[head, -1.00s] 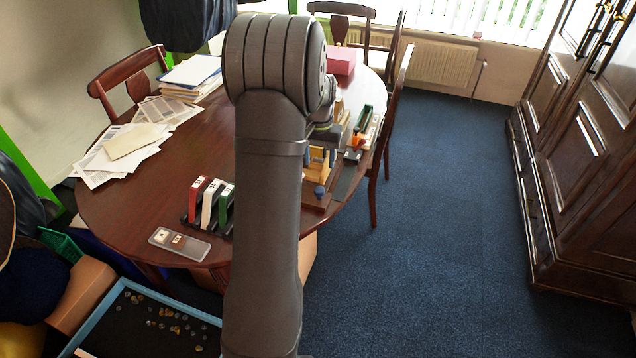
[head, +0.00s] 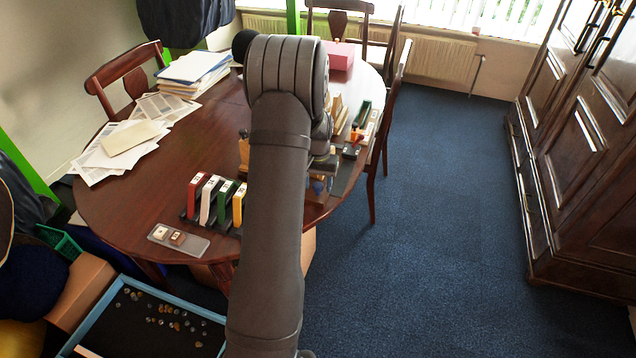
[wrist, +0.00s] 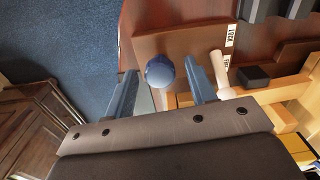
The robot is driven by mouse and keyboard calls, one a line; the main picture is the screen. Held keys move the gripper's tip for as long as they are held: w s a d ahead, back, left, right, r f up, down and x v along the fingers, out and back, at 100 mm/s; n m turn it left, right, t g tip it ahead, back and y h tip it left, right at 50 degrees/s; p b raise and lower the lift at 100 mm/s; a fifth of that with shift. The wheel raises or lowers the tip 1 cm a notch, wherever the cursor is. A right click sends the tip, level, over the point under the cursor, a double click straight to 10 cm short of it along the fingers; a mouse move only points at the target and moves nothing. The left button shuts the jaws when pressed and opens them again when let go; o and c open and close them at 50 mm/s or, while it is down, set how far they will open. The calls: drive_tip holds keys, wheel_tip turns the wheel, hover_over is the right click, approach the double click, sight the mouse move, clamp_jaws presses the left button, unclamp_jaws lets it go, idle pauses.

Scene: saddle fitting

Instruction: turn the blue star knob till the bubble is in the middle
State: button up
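The blue star knob (wrist: 160,71) shows from above in the wrist view, at the edge of a brown wooden base (wrist: 190,42). My gripper (wrist: 160,66) is open, with one finger on each side of the knob. I see a gap beside the knob on both sides, and cannot tell whether either finger touches it. In the head view my gripper (head: 322,168) is over the fixture at the table's right edge and mostly hides the knob. I cannot make out the bubble in either view.
A pale peg (wrist: 221,72) stands close to the right finger, near a white "LOCK" label (wrist: 231,35). Yellow wooden parts (wrist: 285,92) lie to the right. In the head view a rack of coloured blocks (head: 215,203) stands left of my arm. Blue carpet (head: 440,220) is clear beyond the table.

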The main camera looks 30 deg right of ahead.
sight(318, 185)
drive_tip(key=c, duration=0.9)
drive_tip(key=shift+o, duration=0.2)
drive_tip(key=shift+m, duration=2.4)
drive_tip(key=o, duration=0.9)
drive_tip(key=shift+o, duration=0.2)
drive_tip(key=shift+r, duration=0.1)
wheel_tip(318, 185, up, 17)
drive_tip(key=shift+r, duration=0.15)
